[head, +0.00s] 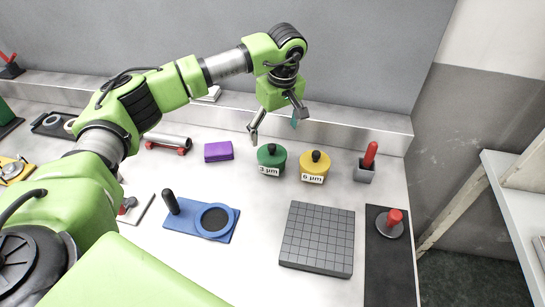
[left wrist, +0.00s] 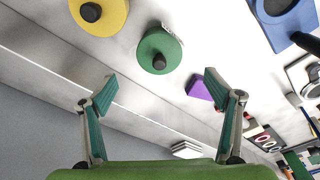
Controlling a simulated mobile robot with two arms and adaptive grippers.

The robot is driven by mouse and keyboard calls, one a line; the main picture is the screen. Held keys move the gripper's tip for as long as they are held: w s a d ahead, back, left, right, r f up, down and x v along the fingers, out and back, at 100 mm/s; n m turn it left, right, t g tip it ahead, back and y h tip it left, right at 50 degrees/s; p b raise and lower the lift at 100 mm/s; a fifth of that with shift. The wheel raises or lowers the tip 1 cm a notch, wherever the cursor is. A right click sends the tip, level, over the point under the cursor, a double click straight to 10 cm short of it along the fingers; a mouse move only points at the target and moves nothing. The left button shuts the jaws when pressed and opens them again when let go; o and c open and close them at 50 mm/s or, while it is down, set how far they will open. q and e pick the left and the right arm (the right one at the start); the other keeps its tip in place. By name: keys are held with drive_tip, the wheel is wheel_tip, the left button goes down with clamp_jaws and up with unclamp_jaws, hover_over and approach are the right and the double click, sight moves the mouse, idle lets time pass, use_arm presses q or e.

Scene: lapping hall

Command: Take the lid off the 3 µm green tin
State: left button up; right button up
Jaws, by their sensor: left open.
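The green tin (head: 271,166), labelled 3 µm, stands upright on the bench with its lid (head: 271,151) and black knob on top. It also shows in the left wrist view, where the green lid (left wrist: 151,58) lies ahead of the fingers, between their lines. My left gripper (head: 275,128) is open and empty, above and a little behind the tin, apart from it. Both fingers show in the left wrist view (left wrist: 158,88). The yellow tin (head: 314,170), labelled 6 µm, stands just right of the green tin. My right gripper is not in view.
A purple block (head: 218,151) lies left of the green tin. A blue plate with a ring (head: 202,221), a grey grooved plate (head: 318,238) and a red-handled tool in a grey holder (head: 367,165) stand around. A raised ledge (head: 340,130) runs behind the tins.

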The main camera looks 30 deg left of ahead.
sight(272, 146)
use_arm(q)
drive_tip(key=f, duration=0.1)
drive_tip(key=f+b, duration=0.1)
drive_tip(key=f, duration=0.2)
drive_tip(key=shift+w+a+f+b, duration=0.25)
drive_tip(key=shift+w+a+b, duration=0.1)
drive_tip(key=shift+b, duration=0.05)
drive_tip(key=f+b, duration=0.1)
drive_tip(key=f, duration=0.1)
drive_tip(key=f+b, duration=0.1)
drive_tip(key=shift+w+a+f+b, duration=0.1)
drive_tip(key=shift+a+f+b, duration=0.2)
drive_tip(key=shift+b, duration=0.05)
drive_tip(key=shift+w+a+f, duration=0.1)
drive_tip(key=shift+f, duration=0.25)
drive_tip(key=shift+r, duration=0.1)
drive_tip(key=shift+c, duration=0.7)
drive_tip(key=c, duration=1)
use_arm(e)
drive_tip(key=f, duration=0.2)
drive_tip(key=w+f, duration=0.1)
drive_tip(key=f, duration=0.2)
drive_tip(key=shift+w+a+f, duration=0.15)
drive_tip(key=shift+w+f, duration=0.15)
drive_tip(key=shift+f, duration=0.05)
